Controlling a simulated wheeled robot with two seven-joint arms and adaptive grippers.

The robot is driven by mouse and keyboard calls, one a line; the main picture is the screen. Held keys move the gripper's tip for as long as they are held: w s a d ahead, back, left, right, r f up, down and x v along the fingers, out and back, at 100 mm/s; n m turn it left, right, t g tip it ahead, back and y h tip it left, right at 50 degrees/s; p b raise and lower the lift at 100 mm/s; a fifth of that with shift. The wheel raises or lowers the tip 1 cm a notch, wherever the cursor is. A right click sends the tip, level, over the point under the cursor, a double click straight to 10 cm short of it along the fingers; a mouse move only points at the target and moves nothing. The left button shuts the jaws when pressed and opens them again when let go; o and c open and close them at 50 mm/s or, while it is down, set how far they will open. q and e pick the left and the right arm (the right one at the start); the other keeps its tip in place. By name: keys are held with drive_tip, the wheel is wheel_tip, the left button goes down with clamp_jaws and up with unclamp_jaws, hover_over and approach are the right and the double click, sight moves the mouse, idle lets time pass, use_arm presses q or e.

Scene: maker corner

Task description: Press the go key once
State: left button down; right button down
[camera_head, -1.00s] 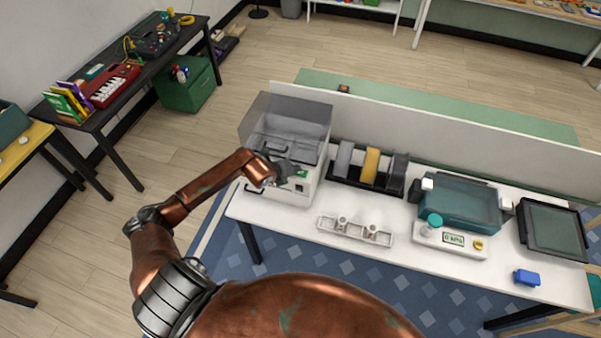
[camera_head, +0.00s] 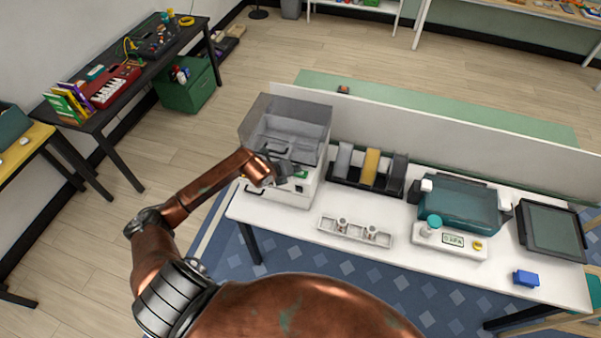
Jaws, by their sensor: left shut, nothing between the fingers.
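A white box machine (camera_head: 284,193) with a clear smoky cover (camera_head: 287,117) stands at the left end of the white table. A small green patch (camera_head: 302,174) shows on its front right; it may be the go key or a display, but it is too small to read. My left gripper (camera_head: 291,168) is shut and empty. It is just left of the green patch, over the machine's front; I cannot tell whether it touches. The gripper hides part of the machine's front. My right gripper is not in view.
Spools (camera_head: 370,167) stand in a rack right of the machine. In front is a white holder (camera_head: 355,231) with small cups. Farther right are a small device with a display (camera_head: 453,240), a teal case (camera_head: 456,203), a dark tray (camera_head: 552,229) and a blue block (camera_head: 526,278).

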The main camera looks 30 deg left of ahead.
use_arm(q)
drive_tip(key=shift+r+p, duration=1.6)
drive_tip(key=shift+r, duration=1.3)
